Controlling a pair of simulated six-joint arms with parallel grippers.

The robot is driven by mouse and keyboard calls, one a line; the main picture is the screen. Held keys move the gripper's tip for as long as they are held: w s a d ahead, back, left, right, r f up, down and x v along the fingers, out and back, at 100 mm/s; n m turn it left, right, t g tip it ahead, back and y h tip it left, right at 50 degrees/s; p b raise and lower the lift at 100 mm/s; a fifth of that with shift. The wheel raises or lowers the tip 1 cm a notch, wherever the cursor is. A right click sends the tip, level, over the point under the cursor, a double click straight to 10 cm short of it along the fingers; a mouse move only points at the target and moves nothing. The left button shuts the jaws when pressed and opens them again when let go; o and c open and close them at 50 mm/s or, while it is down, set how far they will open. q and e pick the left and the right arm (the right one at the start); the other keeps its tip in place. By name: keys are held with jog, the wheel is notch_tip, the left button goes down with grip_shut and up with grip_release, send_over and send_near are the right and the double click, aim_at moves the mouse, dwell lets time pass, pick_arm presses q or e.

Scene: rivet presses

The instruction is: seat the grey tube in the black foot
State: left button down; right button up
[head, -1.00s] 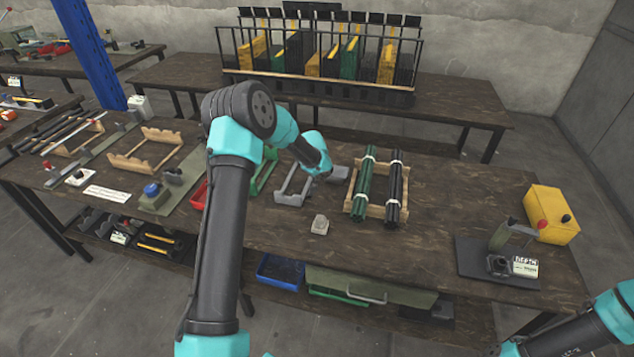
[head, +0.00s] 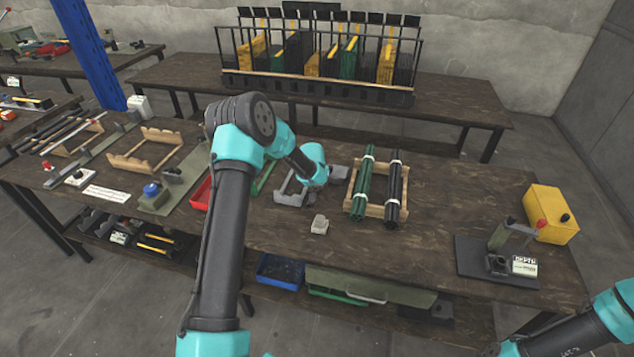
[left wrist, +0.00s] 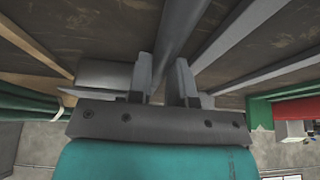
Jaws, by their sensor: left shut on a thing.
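My left gripper (left wrist: 164,80) is shut on a grey tube (left wrist: 183,25), which runs away between its two fingers in the left wrist view. In the head view my left wrist hides the fingers and the tube, over a grey rack (head: 290,190) at the table's middle. At the right, a black base plate (head: 475,262) carries a lever press with a small dark socket (head: 497,264); I cannot tell for sure whether this is the black foot. My right arm shows at the lower right corner, with its gripper out of frame.
A wooden cradle (head: 376,210) with green and black tube bundles stands right of the grey rack. A small grey block (head: 319,225) lies in front. A yellow box (head: 551,214) stands at the right end. The table between cradle and black plate is clear.

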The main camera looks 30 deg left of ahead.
pick_arm(q)
jog(key=c, duration=1.3)
grip_release()
jog(key=shift+s+f, duration=0.1)
jog(key=shift+f, duration=0.2)
jog(key=shift+c, duration=0.2)
jog(key=shift+f, duration=0.1)
jog(key=shift+d, duration=0.1)
jog(key=shift+d+r, duration=0.1)
jog(key=shift+r, duration=0.4)
jog(key=v, duration=1.2)
jog(key=shift+o, duration=0.4)
